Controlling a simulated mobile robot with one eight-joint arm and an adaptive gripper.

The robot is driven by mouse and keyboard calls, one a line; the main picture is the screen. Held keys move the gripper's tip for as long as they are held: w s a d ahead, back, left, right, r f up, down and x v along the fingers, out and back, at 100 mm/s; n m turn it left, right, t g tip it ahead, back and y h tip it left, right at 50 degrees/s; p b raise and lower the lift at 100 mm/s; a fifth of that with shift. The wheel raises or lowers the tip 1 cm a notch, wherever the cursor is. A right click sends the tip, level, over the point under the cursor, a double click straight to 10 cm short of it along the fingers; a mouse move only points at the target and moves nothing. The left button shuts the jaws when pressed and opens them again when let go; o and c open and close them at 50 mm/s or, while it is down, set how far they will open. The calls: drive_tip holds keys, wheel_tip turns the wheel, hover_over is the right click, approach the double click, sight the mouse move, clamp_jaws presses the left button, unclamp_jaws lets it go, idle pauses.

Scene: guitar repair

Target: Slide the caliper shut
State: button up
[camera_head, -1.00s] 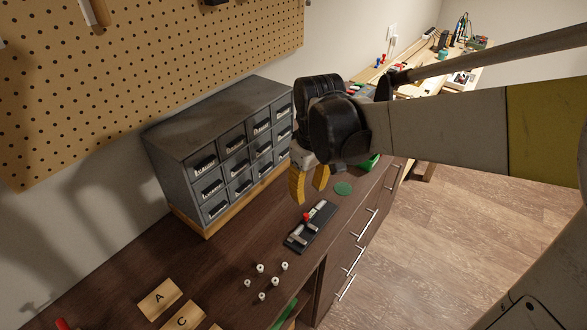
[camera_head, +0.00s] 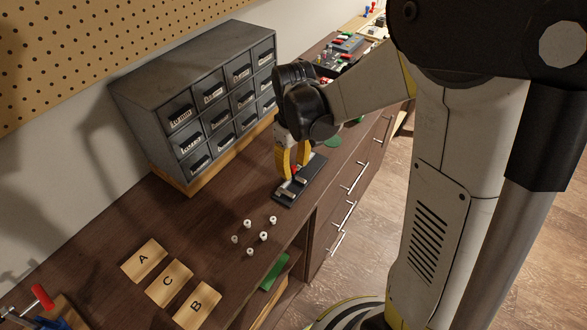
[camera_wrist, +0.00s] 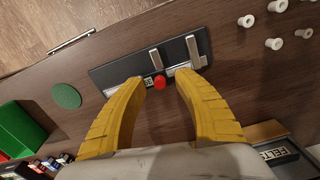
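The caliper is a dark flat plate (camera_head: 284,200) on the brown bench, with pale metal parts and a red knob. In the wrist view the plate (camera_wrist: 118,73) carries two metal jaws (camera_wrist: 194,52), standing apart with a gap between them. The red knob (camera_wrist: 159,82) sits below the left jaw. My gripper (camera_head: 293,172) is over the caliper, its yellow fingers pointing down. In the wrist view its open fingers (camera_wrist: 160,77) stand on either side of the red knob, apart from it in the picture. Whether a fingertip touches the plate is unclear.
Several white knobs (camera_head: 247,224) stand in front of the caliper. Wooden tiles A (camera_head: 144,260), C (camera_head: 169,284) and B (camera_head: 196,305) lie nearer. A grey drawer cabinet (camera_head: 190,90) stands left behind. A green disc (camera_wrist: 66,96) lies beyond the plate.

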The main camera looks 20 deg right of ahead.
sight(285, 187)
clamp_jaws()
drive_tip(key=shift+s+a+f, duration=0.1)
drive_tip(key=shift+s+a, duration=0.55)
drive_tip(key=shift+a, duration=0.2)
drive_tip(key=shift+s+a, duration=0.6)
drive_tip(key=shift+a, duration=0.25)
unclamp_jaws()
drive_tip(key=shift+s+a, duration=0.1)
drive_tip(key=shift+a, duration=0.05)
wheel_tip(285, 187, up, 12)
